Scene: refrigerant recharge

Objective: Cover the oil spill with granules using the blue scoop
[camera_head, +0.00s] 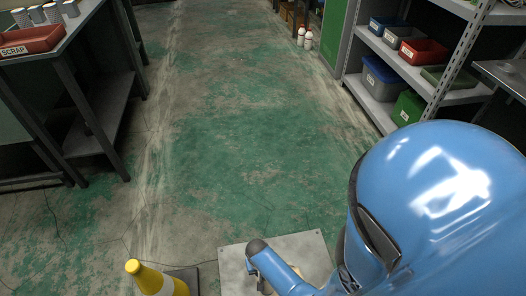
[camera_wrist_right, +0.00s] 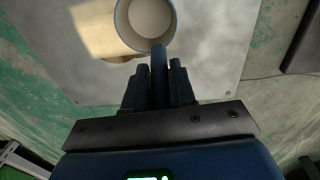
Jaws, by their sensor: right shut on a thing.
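In the right wrist view, my right gripper (camera_wrist_right: 160,78) is shut on the blue handle of a scoop (camera_wrist_right: 159,58). The scoop's round bowl has a blue rim and a pale inside; I cannot tell whether that is granules or the bare bottom. The bowl shows over a grey plate (camera_wrist_right: 215,75), which also lies at the bottom of the head view (camera_head: 232,270). In the head view my blue right arm hides much of the lower right, and the scoop cannot be made out clearly. No oil spill or granule container is recognisable. My left gripper is not in view.
A dark workbench (camera_head: 95,75) with a red scrap tray (camera_head: 30,40) is at the left. A shelf with bins (camera_head: 425,75) is at the right, with white bottles (camera_head: 304,38) behind it. The green floor between is clear.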

